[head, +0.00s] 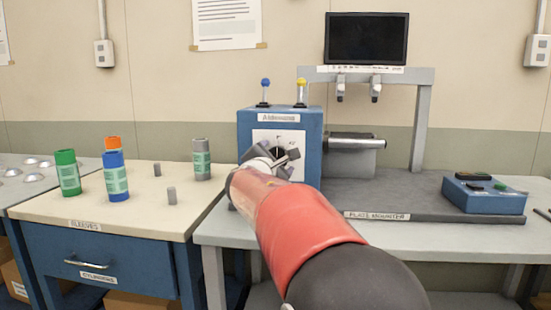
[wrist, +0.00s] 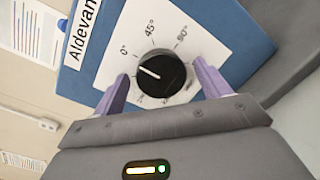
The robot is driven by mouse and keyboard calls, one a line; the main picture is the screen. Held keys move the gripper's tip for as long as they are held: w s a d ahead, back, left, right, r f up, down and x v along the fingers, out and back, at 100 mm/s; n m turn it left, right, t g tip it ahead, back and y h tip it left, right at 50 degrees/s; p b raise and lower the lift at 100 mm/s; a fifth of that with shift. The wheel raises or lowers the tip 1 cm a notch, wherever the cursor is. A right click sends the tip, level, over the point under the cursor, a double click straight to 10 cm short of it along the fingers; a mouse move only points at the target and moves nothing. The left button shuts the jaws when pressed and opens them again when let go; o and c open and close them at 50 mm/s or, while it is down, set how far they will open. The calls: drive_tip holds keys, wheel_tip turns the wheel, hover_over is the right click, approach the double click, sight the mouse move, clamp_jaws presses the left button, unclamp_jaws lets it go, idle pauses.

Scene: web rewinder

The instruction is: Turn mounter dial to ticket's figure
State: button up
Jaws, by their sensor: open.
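The mounter dial is a black round knob (wrist: 161,74) with a white pointer line, on a white scale plate (wrist: 118,58) marked 0°, 45° and 90°. In the wrist view its pointer line lies toward the 0° side. In the head view my gripper (head: 272,160) is in front of the blue mounter box (head: 309,130) and covers most of the dial. My gripper (wrist: 160,88) is open, its purple fingers on either side of the knob; I cannot tell whether they touch it. No ticket figure is readable.
The box carries blue-topped (head: 265,88) and yellow-topped (head: 300,90) levers. A metal cylinder (head: 355,143) sticks out on its right. A dark monitor (head: 366,38) stands above. A blue control box (head: 484,195) sits right. Sleeves, including a green one (head: 67,173), stand on the left table.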

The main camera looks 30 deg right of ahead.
drive_tip(key=c, duration=1)
drive_tip(key=shift+f+m+b, duration=0.15)
drive_tip(key=shift+m+b, duration=0.15)
drive_tip(key=shift+b, duration=0.15)
drive_tip(key=shift+s+m+y+b, duration=0.1)
drive_tip(key=shift+m+y+b, duration=0.4)
drive_tip(key=shift+m+b, duration=3.05)
drive_tip(key=shift+m, duration=0.45)
drive_tip(key=shift+d, duration=0.1)
